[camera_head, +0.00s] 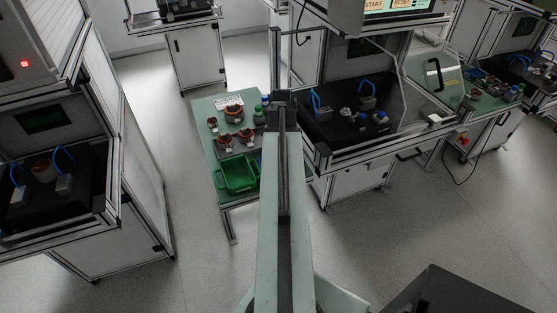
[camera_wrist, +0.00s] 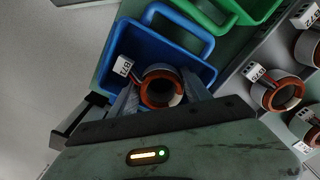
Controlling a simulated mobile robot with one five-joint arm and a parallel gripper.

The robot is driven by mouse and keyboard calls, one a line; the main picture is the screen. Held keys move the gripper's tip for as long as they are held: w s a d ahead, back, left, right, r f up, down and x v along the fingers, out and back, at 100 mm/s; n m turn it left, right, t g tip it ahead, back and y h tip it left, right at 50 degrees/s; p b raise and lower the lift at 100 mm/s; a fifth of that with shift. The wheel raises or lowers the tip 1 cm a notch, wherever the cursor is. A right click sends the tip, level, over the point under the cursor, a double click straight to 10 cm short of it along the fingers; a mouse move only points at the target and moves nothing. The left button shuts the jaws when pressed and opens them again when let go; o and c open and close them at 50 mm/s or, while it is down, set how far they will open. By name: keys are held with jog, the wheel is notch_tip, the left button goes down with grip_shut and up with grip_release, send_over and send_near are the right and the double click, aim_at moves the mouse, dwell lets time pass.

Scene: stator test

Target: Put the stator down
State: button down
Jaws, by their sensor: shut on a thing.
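My gripper (camera_wrist: 160,94) shows in the wrist view, its two fingers on either side of a stator (camera_wrist: 146,91), shut on it. The stator is a short grey cylinder with a copper-coloured ring, and a white tag stands at its upper left. It is in front of a blue bin (camera_wrist: 203,68); I cannot tell whether it is inside the bin or above it. In the head view my arm reaches up the middle and hides the held stator.
Other stators (camera_wrist: 275,94) with white tags sit on a grey plate at the right of the wrist view. A green bin (camera_wrist: 262,8) lies beside the blue one. In the head view, a table (camera_head: 203,107) carries stators, bottles and a green bin (camera_head: 237,175). Workstations stand on both sides.

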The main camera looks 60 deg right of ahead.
jog(key=shift+w, duration=0.25)
jog(key=shift+s+f, duration=0.15)
jog(key=shift+f, duration=0.05)
jog(key=shift+c, duration=2.4)
grip_release()
jog(key=shift+r, duration=0.1)
notch_tip(320, 180, up, 12)
jog(key=p, duration=1.2)
jog(key=shift+r, duration=0.15)
